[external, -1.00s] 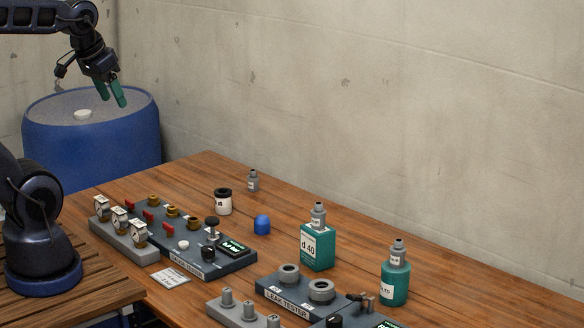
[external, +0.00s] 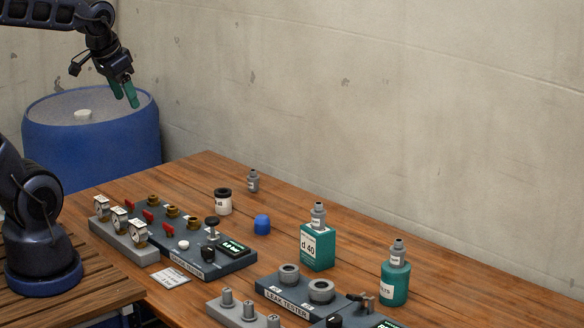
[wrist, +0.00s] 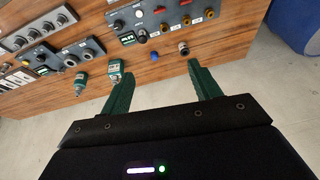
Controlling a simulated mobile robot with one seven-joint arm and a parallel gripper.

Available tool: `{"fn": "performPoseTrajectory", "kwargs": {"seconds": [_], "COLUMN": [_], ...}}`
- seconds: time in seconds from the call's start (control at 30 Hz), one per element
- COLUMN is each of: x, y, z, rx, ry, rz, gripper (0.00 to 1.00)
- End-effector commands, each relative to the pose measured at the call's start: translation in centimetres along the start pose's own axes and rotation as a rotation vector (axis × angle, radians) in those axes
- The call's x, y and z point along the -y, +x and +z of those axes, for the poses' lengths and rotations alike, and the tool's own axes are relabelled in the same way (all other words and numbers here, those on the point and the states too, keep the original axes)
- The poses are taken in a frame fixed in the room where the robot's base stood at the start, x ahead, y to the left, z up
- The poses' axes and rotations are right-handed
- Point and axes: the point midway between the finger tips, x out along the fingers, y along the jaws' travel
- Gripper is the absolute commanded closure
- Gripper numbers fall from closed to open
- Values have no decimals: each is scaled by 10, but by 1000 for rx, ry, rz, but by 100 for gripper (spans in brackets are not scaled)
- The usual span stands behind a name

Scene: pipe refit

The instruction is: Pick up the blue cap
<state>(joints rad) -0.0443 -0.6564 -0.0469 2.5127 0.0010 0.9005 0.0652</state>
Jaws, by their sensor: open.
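The blue cap (external: 262,224) stands on the wooden table (external: 350,228), between the white jar with a black lid (external: 222,201) and the green d 40 bottle (external: 318,245). In the wrist view the cap (wrist: 155,56) is a small blue spot beyond the fingers, near the table edge. My gripper (external: 129,90) has green fingers and hangs high at the upper left, above and in front of the blue barrel, well away from the cap. In the wrist view its fingers (wrist: 165,80) are spread apart with nothing between them.
A panel with valves and gauges (external: 180,235) stands left of the cap. A leak tester (external: 290,290) lies in front of it. A second green bottle (external: 396,275) is at right, a small grey bottle (external: 253,181) behind. The blue barrel (external: 92,140) stands beyond the table's left end.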

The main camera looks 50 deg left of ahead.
Motion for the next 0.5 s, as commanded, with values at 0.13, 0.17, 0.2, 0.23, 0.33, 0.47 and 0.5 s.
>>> {"fn": "performPoseTrajectory", "kwargs": {"seconds": [0.13,0.17,0.2,0.23,0.33,0.47,0.5], "x": [-1,-1,-1,-2,-2,-2,-2], "y": [25,30,37,42,61,87,95], "z": [-27,-32,-39,-44,-60,-78,-84], "rx": [28,31,38,41,55,72,76], "ry": [68,83,101,116,163,224,243], "rz": [-19,-21,-24,-25,-27,-22,-19], "gripper": [38,38,38,38,38,38,38]}}
